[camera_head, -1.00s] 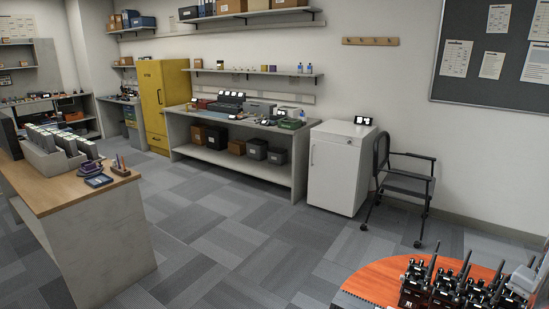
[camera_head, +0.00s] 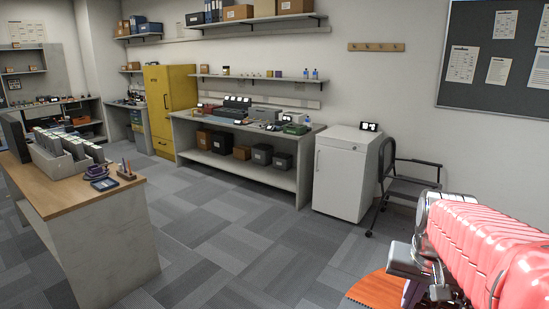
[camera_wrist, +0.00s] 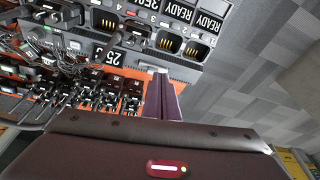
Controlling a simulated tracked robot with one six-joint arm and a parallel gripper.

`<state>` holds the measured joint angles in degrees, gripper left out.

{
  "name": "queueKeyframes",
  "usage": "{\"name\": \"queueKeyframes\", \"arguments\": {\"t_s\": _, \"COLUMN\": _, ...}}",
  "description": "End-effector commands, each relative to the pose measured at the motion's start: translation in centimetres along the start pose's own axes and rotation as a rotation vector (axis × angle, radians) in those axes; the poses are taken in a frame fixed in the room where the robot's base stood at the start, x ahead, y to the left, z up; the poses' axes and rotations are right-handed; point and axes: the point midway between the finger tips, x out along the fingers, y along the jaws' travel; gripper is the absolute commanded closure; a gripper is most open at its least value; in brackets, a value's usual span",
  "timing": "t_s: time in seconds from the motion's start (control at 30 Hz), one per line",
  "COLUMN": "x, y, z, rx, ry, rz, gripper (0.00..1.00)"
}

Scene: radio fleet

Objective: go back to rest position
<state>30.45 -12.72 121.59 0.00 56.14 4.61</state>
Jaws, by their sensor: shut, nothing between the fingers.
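In the wrist view my gripper (camera_wrist: 162,82) shows as narrow fingers closed together, with nothing between them. Beyond the fingertips is a grey and black charger bank (camera_wrist: 190,68) with READY labels and empty slots with gold contacts. Several black radios (camera_wrist: 75,95) stand over an orange surface to the left in that view. In the head view my pink arm fills the lower right and hides most of the orange table (camera_head: 380,288) and what stands on it.
A black chair (camera_head: 408,178) and a white cabinet (camera_head: 340,175) stand behind my arm. A wooden-topped counter (camera_head: 75,198) is at the left. A long grey bench (camera_head: 245,130) runs along the back wall. The carpet in the middle is clear.

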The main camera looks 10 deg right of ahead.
Motion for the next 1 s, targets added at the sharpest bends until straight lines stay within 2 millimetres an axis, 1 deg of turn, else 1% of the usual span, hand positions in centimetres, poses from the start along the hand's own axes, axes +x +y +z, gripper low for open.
{"name": "queueKeyframes", "arguments": {"t_s": 0.03, "x": -0.6, "y": -1.3, "z": 0.9, "rx": -0.038, "ry": 0.016, "rz": -0.011, "gripper": 1.00}}
{"name": "queueKeyframes", "arguments": {"t_s": 0.2, "x": -2.0, "y": -4.8, "z": 3.9, "rx": -0.149, "ry": 0.057, "rz": -0.043, "gripper": 1.00}}
{"name": "queueKeyframes", "arguments": {"t_s": 0.5, "x": -3.8, "y": -9.4, "z": 9.8, "rx": -0.344, "ry": 0.131, "rz": -0.110, "gripper": 1.00}}
{"name": "queueKeyframes", "arguments": {"t_s": 0.7, "x": -4.5, "y": -11.5, "z": 13.9, "rx": -0.471, "ry": 0.178, "rz": -0.160, "gripper": 1.00}}
{"name": "queueKeyframes", "arguments": {"t_s": 0.8, "x": -4.6, "y": -12.2, "z": 15.6, "rx": -0.523, "ry": 0.199, "rz": -0.183, "gripper": 1.00}}
{"name": "queueKeyframes", "arguments": {"t_s": 0.9, "x": -4.7, "y": -12.6, "z": 16.8, "rx": -0.559, "ry": 0.212, "rz": -0.199, "gripper": 1.00}}
{"name": "queueKeyframes", "arguments": {"t_s": 1.0, "x": -4.7, "y": -12.8, "z": 17.3, "rx": -0.575, "ry": 0.217, "rz": -0.205, "gripper": 1.00}}
